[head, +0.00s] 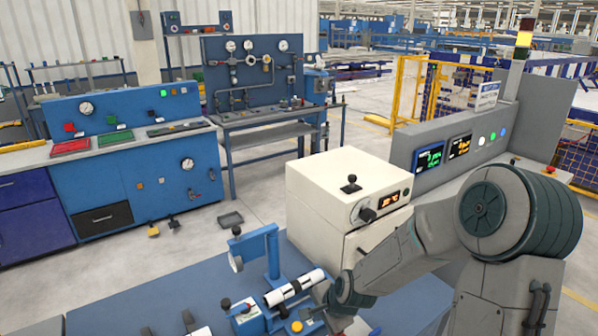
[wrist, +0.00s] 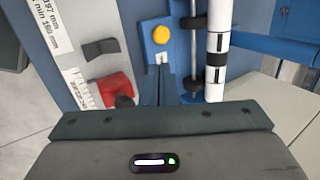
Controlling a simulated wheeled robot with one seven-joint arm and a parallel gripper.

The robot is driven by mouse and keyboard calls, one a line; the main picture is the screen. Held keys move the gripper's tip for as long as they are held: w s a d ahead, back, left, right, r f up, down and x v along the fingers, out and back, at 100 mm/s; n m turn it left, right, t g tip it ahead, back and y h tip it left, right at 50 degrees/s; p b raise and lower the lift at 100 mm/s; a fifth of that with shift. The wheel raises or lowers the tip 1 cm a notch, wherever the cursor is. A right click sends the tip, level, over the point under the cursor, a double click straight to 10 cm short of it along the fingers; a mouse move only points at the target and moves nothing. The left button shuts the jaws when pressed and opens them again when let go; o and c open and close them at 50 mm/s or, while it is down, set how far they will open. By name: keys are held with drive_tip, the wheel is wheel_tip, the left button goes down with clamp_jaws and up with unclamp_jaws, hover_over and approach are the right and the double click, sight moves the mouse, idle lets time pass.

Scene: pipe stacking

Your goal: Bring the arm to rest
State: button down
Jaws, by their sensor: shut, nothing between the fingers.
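My arm reaches in from the right in the head view, bent at the elbow, with its end low over the blue bench (head: 160,292). My gripper (wrist: 160,72) is shut and empty in the wrist view, its two dark fingers together. A white pipe with black bands (head: 296,287) lies in a blue fixture just beside my gripper. It also shows in the wrist view (wrist: 215,45), right of the fingers and apart from them. In the head view the fingertips are small and partly hidden by my wrist.
A yellow button (wrist: 161,35) sits just beyond the fingers. A red part (wrist: 116,86) lies left of them. A cream control box (head: 345,190) stands close behind my forearm, and a grey console with screens (head: 450,140) is behind my elbow. Open floor lies beyond the bench.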

drive_tip(key=s+d+r+n+h, duration=0.2)
drive_tip(key=s+d+r+n, duration=0.3)
drive_tip(key=s+r, duration=0.5)
drive_tip(key=s+d+r+n+h, duration=0.1)
drive_tip(key=s+d+r+n, duration=0.4)
drive_tip(key=s+r, duration=0.5)
drive_tip(key=shift+s+d+r+n+g+h, duration=0.15)
drive_tip(key=shift+s+r+n+g+h, duration=0.2)
drive_tip(key=shift+n, duration=0.35)
drive_tip(key=shift+w+f, duration=0.1)
